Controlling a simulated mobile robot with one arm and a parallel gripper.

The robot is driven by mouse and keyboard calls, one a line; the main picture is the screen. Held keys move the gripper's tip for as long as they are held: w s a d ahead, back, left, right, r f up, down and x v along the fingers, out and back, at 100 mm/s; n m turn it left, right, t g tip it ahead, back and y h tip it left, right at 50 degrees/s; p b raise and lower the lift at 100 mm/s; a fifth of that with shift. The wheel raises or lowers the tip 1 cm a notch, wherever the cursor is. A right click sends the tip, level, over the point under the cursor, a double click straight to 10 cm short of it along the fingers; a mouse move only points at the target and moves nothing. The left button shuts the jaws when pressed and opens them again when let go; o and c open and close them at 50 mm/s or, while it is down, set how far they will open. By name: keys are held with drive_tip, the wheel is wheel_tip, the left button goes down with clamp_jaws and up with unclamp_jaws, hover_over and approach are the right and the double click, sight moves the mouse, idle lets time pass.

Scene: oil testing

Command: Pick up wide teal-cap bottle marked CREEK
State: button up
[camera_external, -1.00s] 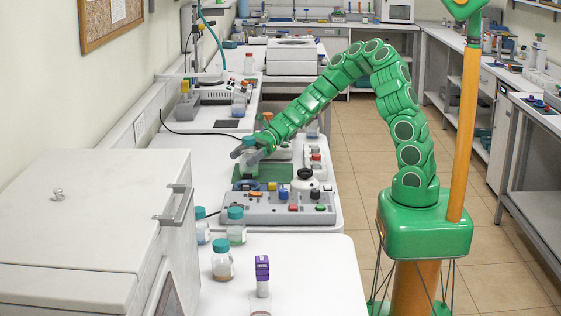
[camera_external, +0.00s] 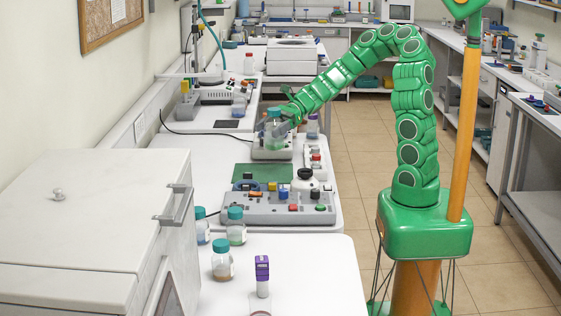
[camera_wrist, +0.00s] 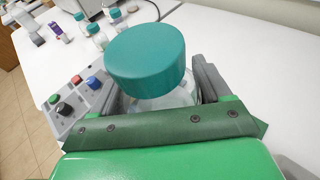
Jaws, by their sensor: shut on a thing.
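A wide clear bottle with a teal cap (camera_wrist: 147,52) fills the middle of the wrist view, held between the grey fingers of my gripper (camera_wrist: 165,95). In the external view, my gripper (camera_external: 276,126) is shut on this bottle (camera_external: 275,140), which has pale green contents. The bottle is upright, in front of or over a grey device on the bench; I cannot tell whether it touches it. No marking on it is readable. Several other teal-cap bottles stand on the near bench, among them one with brownish contents (camera_external: 222,262) and one with pale green contents (camera_external: 236,228).
A purple-topped item (camera_external: 262,272) stands at the near bench. A white cabinet (camera_external: 85,215) is at the left. White bench top left of the mat is clear.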

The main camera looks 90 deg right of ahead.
sight(279, 124)
drive_tip(key=s, duration=0.1)
drive_tip(key=s+r, duration=0.1)
drive_tip(key=s, duration=0.1)
drive_tip(key=shift+a+r, duration=0.15)
drive_tip(key=shift+s+a+r, duration=0.15)
drive_tip(key=shift+s+r, duration=0.05)
drive_tip(key=shift+s, duration=0.35)
drive_tip(key=shift+s+a+r, duration=0.15)
drive_tip(key=shift+s+r, duration=0.05)
drive_tip(key=shift+s, duration=0.35)
